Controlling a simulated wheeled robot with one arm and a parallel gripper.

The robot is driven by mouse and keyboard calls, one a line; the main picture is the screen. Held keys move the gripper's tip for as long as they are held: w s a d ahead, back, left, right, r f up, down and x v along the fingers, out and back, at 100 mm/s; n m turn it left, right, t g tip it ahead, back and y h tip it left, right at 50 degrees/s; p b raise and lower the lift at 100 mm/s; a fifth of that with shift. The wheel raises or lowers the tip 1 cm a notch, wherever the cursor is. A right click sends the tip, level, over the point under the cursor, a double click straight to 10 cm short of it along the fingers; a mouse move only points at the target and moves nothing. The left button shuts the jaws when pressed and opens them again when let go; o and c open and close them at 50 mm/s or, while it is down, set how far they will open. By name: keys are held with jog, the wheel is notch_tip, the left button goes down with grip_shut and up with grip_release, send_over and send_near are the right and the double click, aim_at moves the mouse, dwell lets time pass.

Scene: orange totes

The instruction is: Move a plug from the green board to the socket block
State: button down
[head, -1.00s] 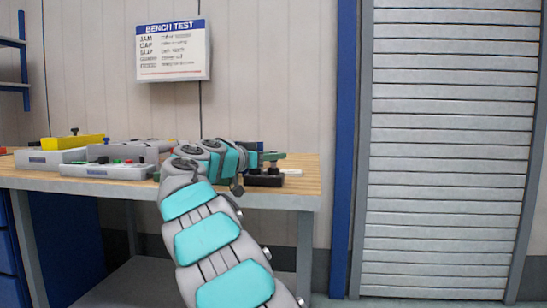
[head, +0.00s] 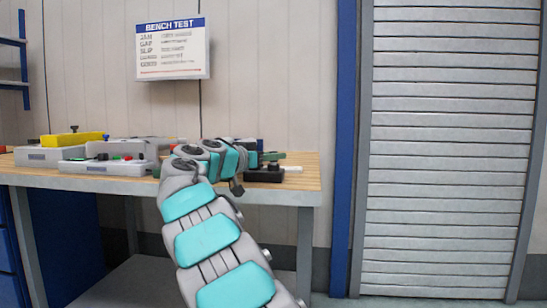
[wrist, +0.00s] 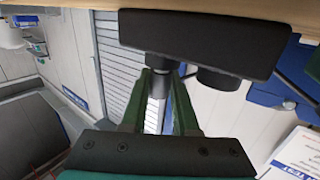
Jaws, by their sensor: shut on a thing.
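My gripper (wrist: 160,80) has dark green fingers. In the wrist view they are closed around the grey shaft of a plug (wrist: 157,90). The plug's shaft meets a round black collar (wrist: 162,66) on the black socket block (wrist: 205,38). I cannot tell how deep it sits. A second round black part (wrist: 218,80) is on the same block, to the right. In the head view the socket block (head: 264,175) lies near the bench's right end, with my gripper (head: 272,156) just above it. My arm hides part of the bench, and I cannot clearly make out the green board.
The wooden bench (head: 305,185) also holds grey boxes (head: 42,157) and a yellow box (head: 72,140) at left. A grey panel with red and green buttons (head: 108,168) is at its front edge. A small white piece (head: 292,168) lies right of the socket block.

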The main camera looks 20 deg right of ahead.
jog(key=shift+f+b, duration=0.25)
jog(key=shift+b, duration=0.1)
jog(key=c, duration=0.6)
grip_release()
jog(key=v, duration=0.7)
jog(key=shift+s+a+r, duration=0.1)
jog(key=shift+s+a, duration=0.05)
jog(key=shift+a, duration=0.2)
